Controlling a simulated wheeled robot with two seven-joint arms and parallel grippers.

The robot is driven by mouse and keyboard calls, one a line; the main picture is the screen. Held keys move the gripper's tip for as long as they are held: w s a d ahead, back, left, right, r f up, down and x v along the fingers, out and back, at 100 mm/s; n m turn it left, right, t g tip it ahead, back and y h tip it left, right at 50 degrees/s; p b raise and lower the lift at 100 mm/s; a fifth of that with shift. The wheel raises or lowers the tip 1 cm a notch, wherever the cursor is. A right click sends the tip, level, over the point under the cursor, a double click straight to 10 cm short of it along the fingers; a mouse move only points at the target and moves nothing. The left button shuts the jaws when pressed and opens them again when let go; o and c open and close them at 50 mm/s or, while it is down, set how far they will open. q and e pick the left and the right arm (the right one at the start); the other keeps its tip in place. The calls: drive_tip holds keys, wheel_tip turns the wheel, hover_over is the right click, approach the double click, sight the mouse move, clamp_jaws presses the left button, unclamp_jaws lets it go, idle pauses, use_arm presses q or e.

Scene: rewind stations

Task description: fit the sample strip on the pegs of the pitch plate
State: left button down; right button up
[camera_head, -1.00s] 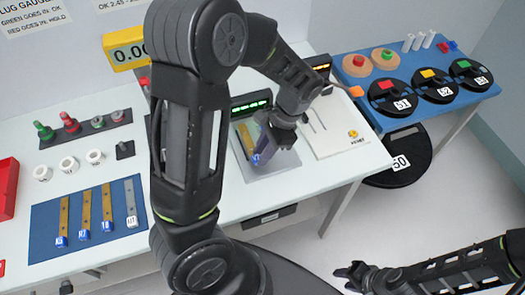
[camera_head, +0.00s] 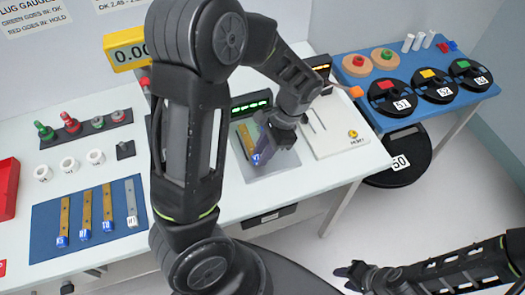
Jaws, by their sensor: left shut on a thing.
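The sample strip (camera_head: 245,135) is brass-coloured with a blue end tag (camera_head: 257,158). It is over the grey pitch plate (camera_head: 278,170), below a small display with green marks. My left gripper (camera_head: 265,143) is shut on the strip and hides part of it. The pegs are hidden or too small to make out, so I cannot tell whether the strip is seated on them or held just above. My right gripper (camera_head: 350,273) is low at the right, over the floor and away from the table; I cannot tell whether its fingers are apart.
A blue mat (camera_head: 95,232) with several tagged strips lies at the left. White rings (camera_head: 69,165) and a plug gauge rack (camera_head: 87,130) stand behind it. A white board (camera_head: 335,138) lies right of the plate. A blue table (camera_head: 400,117) with black reels is further right.

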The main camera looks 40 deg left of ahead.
use_arm(q)
drive_tip(key=shift+f+b, duration=0.85)
drive_tip(key=shift+f, duration=0.4)
drive_tip(key=c, duration=1.1)
unclamp_jaws()
drive_tip(key=shift+r, duration=0.1)
drive_tip(key=shift+c, duration=0.2)
drive_tip(key=shift+r, duration=0.1)
drive_tip(key=v, duration=0.7)
drive_tip(key=shift+w+r+b, duration=0.2)
drive_tip(key=shift+r+b, duration=0.05)
drive_tip(key=shift+b, duration=0.15)
drive_tip(key=shift+d, duration=0.1)
